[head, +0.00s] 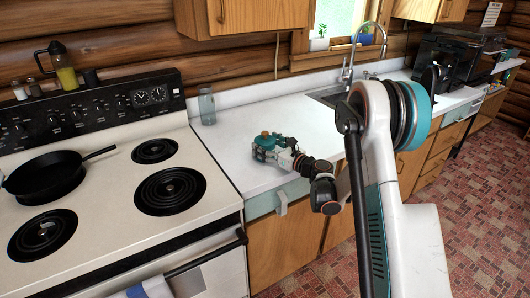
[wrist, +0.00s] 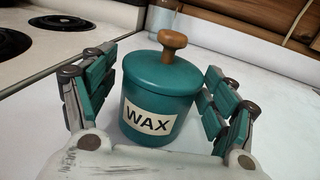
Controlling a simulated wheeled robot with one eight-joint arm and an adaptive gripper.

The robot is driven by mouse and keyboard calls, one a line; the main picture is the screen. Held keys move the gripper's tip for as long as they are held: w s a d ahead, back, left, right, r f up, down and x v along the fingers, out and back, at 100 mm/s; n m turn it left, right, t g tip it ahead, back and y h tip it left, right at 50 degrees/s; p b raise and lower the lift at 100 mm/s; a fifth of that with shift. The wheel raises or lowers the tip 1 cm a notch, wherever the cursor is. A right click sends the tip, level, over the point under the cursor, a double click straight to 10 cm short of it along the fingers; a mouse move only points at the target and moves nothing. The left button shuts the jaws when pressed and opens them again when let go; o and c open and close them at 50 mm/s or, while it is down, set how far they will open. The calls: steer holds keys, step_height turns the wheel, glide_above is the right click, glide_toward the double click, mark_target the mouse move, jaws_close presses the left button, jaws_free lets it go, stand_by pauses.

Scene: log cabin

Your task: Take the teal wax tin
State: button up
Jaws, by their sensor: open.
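The teal wax tin (wrist: 150,95) stands upright on the white counter, with a lid, a brown wooden knob and a pale label reading WAX. My gripper (wrist: 158,100) is open, with one finger on each side of the tin and visible gaps to both. In the head view, my gripper (head: 268,150) is low over the counter near the stove, and the tin is mostly hidden by it, with only the brown knob (head: 265,133) clearly showing.
The stove (head: 110,205) with a black pan (head: 45,175) is left of the counter (head: 245,180). A clear bottle (head: 207,107) stands behind the gripper by the wall. The sink (head: 330,95) and faucet (head: 348,70) are farther right. The counter around the tin is clear.

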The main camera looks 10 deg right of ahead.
steer(key=b+x, duration=0.1)
steer(key=x, duration=0.1)
steer(key=f+b+x, duration=0.1)
steer(key=x, duration=0.1)
steer(key=shift+w+a, duration=0.15)
steer(key=shift+w, duration=0.2)
steer(key=shift+w+a+r, duration=0.1)
steer(key=shift+w+a, duration=0.05)
steer(key=shift+w, duration=0.2)
jaws_close()
